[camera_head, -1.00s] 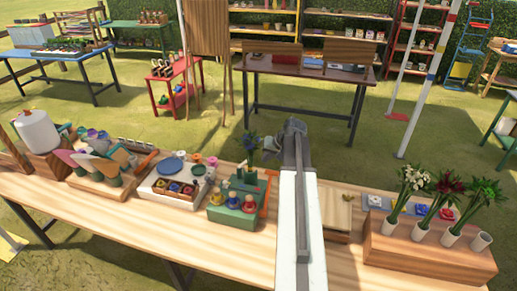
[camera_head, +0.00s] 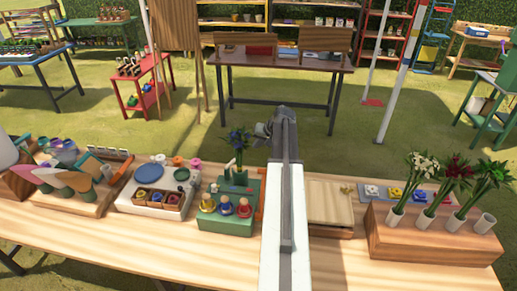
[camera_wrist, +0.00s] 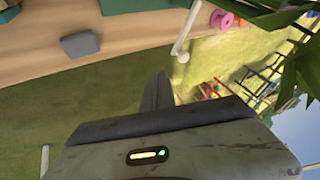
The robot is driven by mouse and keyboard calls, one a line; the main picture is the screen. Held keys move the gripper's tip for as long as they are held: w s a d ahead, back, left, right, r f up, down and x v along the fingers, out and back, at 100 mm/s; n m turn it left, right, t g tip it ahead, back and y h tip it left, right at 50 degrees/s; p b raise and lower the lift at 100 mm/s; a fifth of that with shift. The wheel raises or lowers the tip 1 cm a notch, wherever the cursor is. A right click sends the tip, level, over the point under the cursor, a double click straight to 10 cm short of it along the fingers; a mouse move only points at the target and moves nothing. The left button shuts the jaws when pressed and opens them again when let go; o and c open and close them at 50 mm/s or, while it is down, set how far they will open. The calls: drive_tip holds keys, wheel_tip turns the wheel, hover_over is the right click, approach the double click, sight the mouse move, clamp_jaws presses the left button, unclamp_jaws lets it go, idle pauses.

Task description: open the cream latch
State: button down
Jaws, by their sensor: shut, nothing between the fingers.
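My gripper (camera_head: 268,130) reaches out past the far edge of the wooden table, close to a dark blue flower (camera_head: 238,140). In the wrist view its fingers (camera_wrist: 157,92) are shut with nothing between them. A wooden box with a cream lid (camera_head: 330,203) sits just right of my arm, its lid lying flat; my arm hides its left side. I cannot make out a cream latch for certain. A pale bent rod (camera_wrist: 186,35) stands out near the table edge in the wrist view, apart from my fingers; I cannot tell whether it is the latch.
A green stand with several colored knobs (camera_head: 225,215) is left of my arm. A wooden block holding flower tubes (camera_head: 430,240) stands at right. In the wrist view a grey block (camera_wrist: 80,45) is at the table edge and leaves (camera_wrist: 285,20) hang at right. Grass lies beyond.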

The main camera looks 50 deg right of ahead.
drive_tip(key=w+a+f+b, duration=0.2)
drive_tip(key=w+f, duration=0.2)
drive_tip(key=w, duration=0.1)
drive_tip(key=shift+w+b, duration=0.15)
drive_tip(key=shift+b, duration=0.2)
